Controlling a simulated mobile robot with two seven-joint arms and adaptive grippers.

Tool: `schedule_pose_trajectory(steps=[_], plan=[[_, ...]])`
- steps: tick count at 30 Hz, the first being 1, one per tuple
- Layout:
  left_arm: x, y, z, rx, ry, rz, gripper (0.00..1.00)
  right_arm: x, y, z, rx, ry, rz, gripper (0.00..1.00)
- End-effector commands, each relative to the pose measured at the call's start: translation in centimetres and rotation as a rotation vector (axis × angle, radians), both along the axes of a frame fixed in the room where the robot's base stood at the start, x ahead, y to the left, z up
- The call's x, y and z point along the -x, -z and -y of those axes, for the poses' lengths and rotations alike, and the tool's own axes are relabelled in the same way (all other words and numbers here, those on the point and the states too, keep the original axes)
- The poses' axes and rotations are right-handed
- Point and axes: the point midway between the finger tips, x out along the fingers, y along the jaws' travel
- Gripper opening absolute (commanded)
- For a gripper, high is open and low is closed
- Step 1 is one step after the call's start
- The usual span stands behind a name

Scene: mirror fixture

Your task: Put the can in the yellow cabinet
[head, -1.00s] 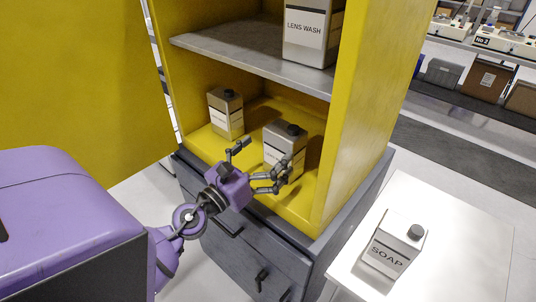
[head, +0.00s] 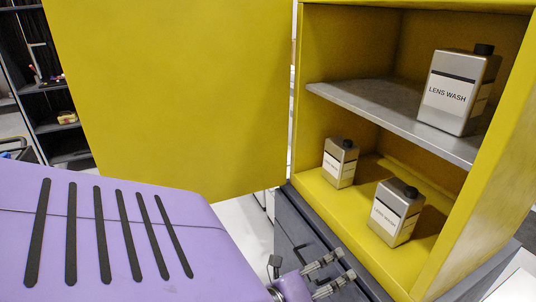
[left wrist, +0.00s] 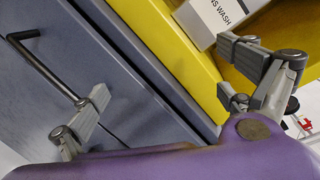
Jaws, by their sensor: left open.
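The yellow cabinet (head: 470,215) stands open at the right of the head view. A grey can (head: 397,212) stands upright on its yellow floor near the front. Another can (head: 340,163) stands behind it to the left. A third can (head: 456,90), labelled LENS WASH, stands on the grey shelf. My left gripper (head: 310,268) is open and empty in front of the dark drawers, below and apart from the cans. In the left wrist view, its spread fingers (left wrist: 163,85) frame the drawer fronts and cabinet edge, with a labelled can (left wrist: 220,18) above. My right gripper is not visible.
The open yellow door (head: 170,90) spans the left. Dark drawers (head: 300,235) lie under the cabinet, and a drawer handle (left wrist: 45,65) juts out in the left wrist view. A white table corner (head: 515,280) shows at lower right. Dark shelving (head: 55,100) stands at far left.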

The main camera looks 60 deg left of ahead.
Motion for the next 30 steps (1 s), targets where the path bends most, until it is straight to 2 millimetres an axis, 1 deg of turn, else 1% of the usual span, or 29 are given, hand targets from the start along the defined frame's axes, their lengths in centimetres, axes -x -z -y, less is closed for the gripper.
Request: schedule_pose_trajectory(steps=[1, 2, 3, 5, 6, 9, 12, 15, 18, 26, 29, 30], plan=[[3.6, 4.6, 0.6, 0.279, -0.09, -0.09, 0.96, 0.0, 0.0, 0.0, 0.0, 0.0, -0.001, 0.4], [5.6, 6.9, 1.1, 0.445, -0.152, -0.135, 0.96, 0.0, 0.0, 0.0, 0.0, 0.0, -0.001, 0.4], [8.3, 9.8, 2.0, 0.656, -0.239, -0.189, 0.96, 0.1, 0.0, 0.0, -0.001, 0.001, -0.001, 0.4], [12.3, 13.5, 3.7, 0.947, -0.379, -0.257, 0.96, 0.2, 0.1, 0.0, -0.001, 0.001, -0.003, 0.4], [14.8, 15.6, 5.0, 1.118, -0.473, -0.294, 0.96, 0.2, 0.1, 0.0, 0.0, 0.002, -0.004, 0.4], [20.1, 19.3, 8.3, 1.468, -0.693, -0.357, 0.96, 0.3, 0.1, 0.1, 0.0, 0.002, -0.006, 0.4], [23.7, 21.2, 11.0, 1.701, -0.86, -0.388, 0.96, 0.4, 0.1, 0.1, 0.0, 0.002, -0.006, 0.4], [25.5, 22.1, 12.7, 1.823, -0.953, -0.399, 0.96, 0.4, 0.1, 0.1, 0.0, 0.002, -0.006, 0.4], [26.1, 22.3, 13.1, 1.861, -0.984, -0.402, 0.96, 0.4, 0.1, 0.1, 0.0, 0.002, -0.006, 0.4], [25.9, 22.1, 13.1, 1.86, -0.98, -0.401, 0.96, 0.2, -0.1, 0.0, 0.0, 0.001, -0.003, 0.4], [25.5, 20.9, 13.2, 1.865, -0.97, -0.398, 0.96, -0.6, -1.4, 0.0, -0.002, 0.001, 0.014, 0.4], [25.2, 20.2, 13.3, 1.87, -0.963, -0.396, 0.96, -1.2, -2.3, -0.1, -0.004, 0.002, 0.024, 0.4]])
